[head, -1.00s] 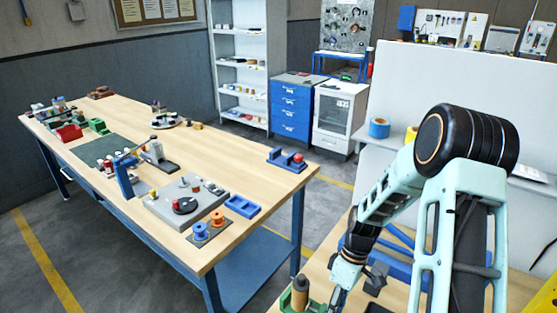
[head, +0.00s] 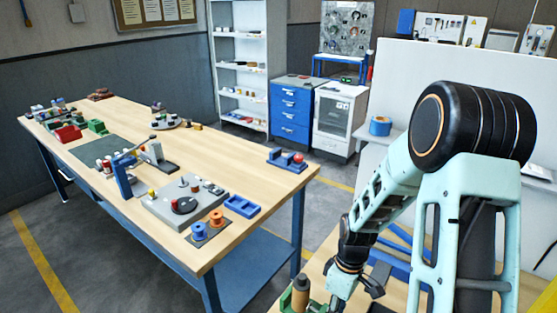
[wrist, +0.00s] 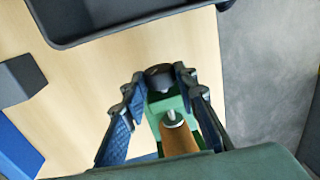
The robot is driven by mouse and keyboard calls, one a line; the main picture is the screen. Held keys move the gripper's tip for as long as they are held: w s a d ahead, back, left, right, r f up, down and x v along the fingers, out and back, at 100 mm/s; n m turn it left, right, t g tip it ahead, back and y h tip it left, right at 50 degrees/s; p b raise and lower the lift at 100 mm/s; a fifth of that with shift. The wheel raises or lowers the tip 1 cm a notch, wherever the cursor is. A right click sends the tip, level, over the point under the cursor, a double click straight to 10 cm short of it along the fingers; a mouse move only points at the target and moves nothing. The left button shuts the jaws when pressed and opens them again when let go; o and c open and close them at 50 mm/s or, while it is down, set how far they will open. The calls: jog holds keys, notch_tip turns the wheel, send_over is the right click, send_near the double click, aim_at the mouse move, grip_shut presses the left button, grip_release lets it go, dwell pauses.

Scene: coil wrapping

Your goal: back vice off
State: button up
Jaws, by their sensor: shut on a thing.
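The green vice (wrist: 158,104) stands on the light wood bench and shows below the black knob in the wrist view. A brown cylinder (wrist: 178,140) with a pale metal tip lies along it in that view. My gripper (wrist: 160,74) is shut on the black knob (wrist: 158,82), with one blue-padded finger on each side. In the head view my gripper (head: 352,281) is low at the bottom, just right of the brown cylinder (head: 300,284). The fingers and knob are too small there to make out the grip.
A dark tray (wrist: 130,30) lies at the top of the wrist view. Grey and blue blocks (wrist: 20,80) are at its left, and grey floor shows past the bench edge at right. The long workbench (head: 215,148) with fixtures stands apart at left.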

jog(key=shift+f+b, duration=0.25)
jog(key=shift+b, duration=0.2)
jog(key=shift+s+a+r+t+h+b, duration=0.1)
jog(key=shift+r+t+h+b, duration=0.2)
jog(key=shift+t+h, duration=0.15)
jog(key=shift+f, duration=0.1)
jog(key=b, duration=0.2)
jog(key=shift+a+f+t+h+b, duration=0.1)
jog(key=shift+f+t+h+b, duration=0.15)
jog(key=shift+f+t+b, duration=0.1)
jog(key=t+b, duration=0.1)
jog(key=b, duration=0.2)
jog(key=h+b, duration=0.1)
jog(key=b, duration=0.3)
jog(key=shift+s+a+t, duration=0.15)
jog(key=shift+s+t, duration=0.1)
jog(key=shift+t, duration=0.15)
jog(key=shift+r+t+h+b, duration=0.2)
jog(key=shift+t+h+b, duration=0.1)
jog(key=shift+b, duration=0.35)
jog(key=shift+r, duration=0.15)
